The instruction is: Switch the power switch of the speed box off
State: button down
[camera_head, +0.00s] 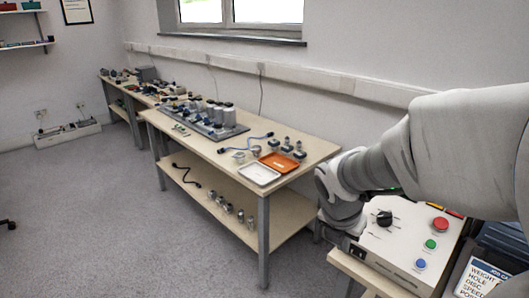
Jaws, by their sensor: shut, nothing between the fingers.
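The speed box (399,244) is a cream control box at the lower right. Its top has a black rotary knob (384,217) and red (440,224), green (430,244) and blue (421,264) buttons. My arm comes in from the right over its back part and bends down at its left side. My gripper (352,247) is at the box's front left corner, small and dark, with the fingertips hard to make out. I see nothing held. I cannot make out the power switch, and I cannot tell whether my gripper touches the box.
A long workbench (292,185) left of the box carries a white tray (260,174), an orange tray (280,162) and machine parts. Its lower shelf holds metal cylinders. A dark bin with a job card (482,279) stands right of the box.

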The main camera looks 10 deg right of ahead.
aim_at(357, 252)
jog(key=b+x, duration=0.1)
jog(key=x, duration=0.2)
jog(key=w+d+b+x, duration=0.1)
jog(key=b+x, duration=0.1)
jog(key=x, duration=0.2)
jog(key=r+b+x, duration=0.1)
jog(key=b+x, duration=0.1)
jog(key=x, duration=0.2)
jog(key=shift+w+d+f, duration=0.1)
jog(key=shift+w+d, duration=0.6)
jog(key=shift+d, duration=0.05)
jog(key=shift+w+p, duration=0.15)
jog(key=shift+p, duration=0.2)
